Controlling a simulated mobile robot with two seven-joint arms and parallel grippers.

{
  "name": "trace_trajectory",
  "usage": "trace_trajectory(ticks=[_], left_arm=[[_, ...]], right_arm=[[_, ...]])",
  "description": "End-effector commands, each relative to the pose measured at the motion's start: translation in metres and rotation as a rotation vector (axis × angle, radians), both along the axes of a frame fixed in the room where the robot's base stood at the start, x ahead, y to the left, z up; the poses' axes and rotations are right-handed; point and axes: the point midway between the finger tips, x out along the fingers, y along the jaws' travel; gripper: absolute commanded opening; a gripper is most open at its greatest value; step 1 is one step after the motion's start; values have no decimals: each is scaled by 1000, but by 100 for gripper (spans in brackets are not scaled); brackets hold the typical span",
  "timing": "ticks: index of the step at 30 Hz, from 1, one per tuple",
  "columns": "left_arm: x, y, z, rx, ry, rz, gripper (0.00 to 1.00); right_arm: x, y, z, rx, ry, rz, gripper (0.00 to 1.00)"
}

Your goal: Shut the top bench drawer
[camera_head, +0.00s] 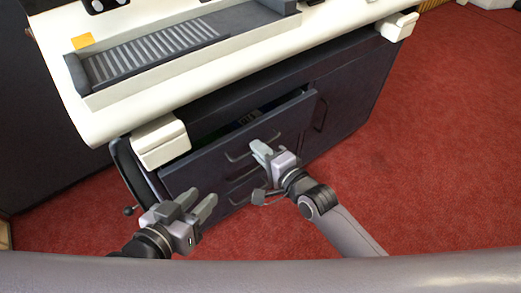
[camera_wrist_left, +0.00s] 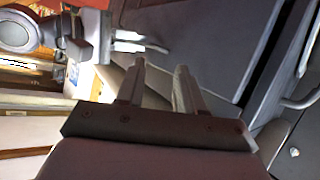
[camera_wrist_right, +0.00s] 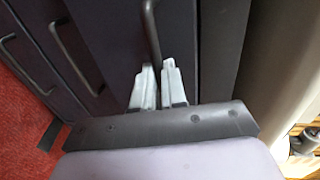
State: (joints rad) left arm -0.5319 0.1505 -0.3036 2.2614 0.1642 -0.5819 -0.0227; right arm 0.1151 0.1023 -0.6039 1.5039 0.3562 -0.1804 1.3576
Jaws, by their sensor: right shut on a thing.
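The top bench drawer (camera_head: 210,168) is dark and stands partly open under the bench top, with a gap showing above its front. My right gripper (camera_head: 260,150) is at the middle of that front. In the right wrist view the fingers (camera_wrist_right: 158,72) are close together on the lower end of the drawer's bar handle (camera_wrist_right: 151,30); they hide that end. My left gripper (camera_head: 210,203) is empty, in front of the bench's left end and apart from the drawer. Its fingers (camera_wrist_left: 160,78) are spread in the left wrist view.
The white bench top (camera_head: 240,62) carries a long ribbed tray (camera_head: 160,50) and an orange note (camera_head: 83,41). A white block (camera_head: 160,142) juts out at its near left corner, above the drawer's left end. More drawers lie below. Red carpet (camera_head: 430,150) is clear to the right.

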Motion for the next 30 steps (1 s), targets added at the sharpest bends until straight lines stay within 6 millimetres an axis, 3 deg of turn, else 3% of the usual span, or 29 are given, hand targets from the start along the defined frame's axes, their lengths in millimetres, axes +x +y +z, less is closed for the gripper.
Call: trace_trajectory(ticks=[4, 12, 22, 24, 25, 30], left_arm=[[1, 0, -1, -3, -2, -1, 37], [1, -8, -8, -52, 12, -15, 37], [2, -10, -4, -63, 8, -17, 37], [2, -11, -4, -66, 7, -16, 37], [2, -11, -3, -66, 7, -16, 37], [3, -11, -3, -67, 5, -16, 37]], right_arm=[[4, 2, -1, 0, -1, -2, 0], [33, 23, -2, 1, 0, -2, 0], [37, 25, 1, 0, -2, -2, 0], [37, 25, 1, 0, -2, -2, 28], [37, 25, 1, 0, -2, -2, 36], [36, 25, 1, 0, -1, -1, 36]])
